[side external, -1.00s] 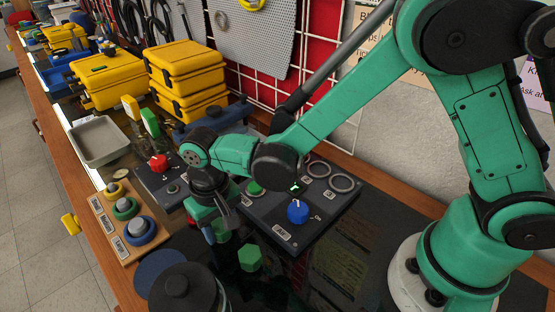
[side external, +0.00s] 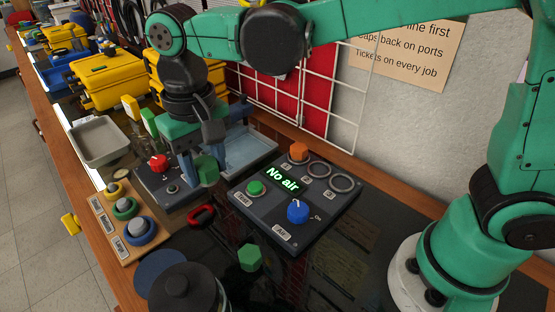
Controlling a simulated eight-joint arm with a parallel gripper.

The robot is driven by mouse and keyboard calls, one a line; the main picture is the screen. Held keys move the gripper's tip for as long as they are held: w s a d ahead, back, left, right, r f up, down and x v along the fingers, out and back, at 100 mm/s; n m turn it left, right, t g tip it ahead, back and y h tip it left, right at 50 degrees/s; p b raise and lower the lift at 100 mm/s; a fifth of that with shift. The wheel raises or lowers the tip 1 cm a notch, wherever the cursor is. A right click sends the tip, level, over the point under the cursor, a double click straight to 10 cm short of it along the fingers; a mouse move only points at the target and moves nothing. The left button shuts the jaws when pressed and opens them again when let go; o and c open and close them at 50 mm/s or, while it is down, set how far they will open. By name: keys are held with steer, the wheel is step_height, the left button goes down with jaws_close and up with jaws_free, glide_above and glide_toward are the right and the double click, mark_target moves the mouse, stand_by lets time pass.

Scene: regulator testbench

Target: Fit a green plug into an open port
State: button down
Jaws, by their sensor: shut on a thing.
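My gripper (side external: 203,160) is shut on a green hexagonal plug (side external: 206,171) and holds it above the bench, left of the regulator panel. A second green plug (side external: 250,257) lies on the dark bench top in front. The dark panel (side external: 325,222) has a row of ports along its back. An orange plug (side external: 299,152) sits in the left port. The middle port (side external: 318,169) and the right port (side external: 342,183) show as open rings. The panel's display (side external: 283,179) reads "No air".
A blue knob (side external: 298,211) and green button (side external: 255,188) stand up from the panel. A red ring-shaped piece (side external: 201,215) lies left of it. A wooden block with sized knobs (side external: 123,241) stands at left.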

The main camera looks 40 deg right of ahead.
step_height(320, 180, up, 6)
steer(key=shift+f, duration=0.25)
steer(key=shift+w+d, duration=0.15)
steer(key=shift+d, duration=0.15)
steer(key=w+d+f+m, duration=0.1)
steer(key=d+f+m, duration=0.35)
steer(key=d, duration=0.75)
steer(key=m, duration=0.2)
glide_above(319, 170)
steer(key=shift+n, duration=0.25)
step_height(319, 170, down, 6)
steer(key=shift+a+f, duration=0.15)
steer(key=shift+f, duration=2.45)
steer(key=shift+f, duration=0.5)
jaws_free()
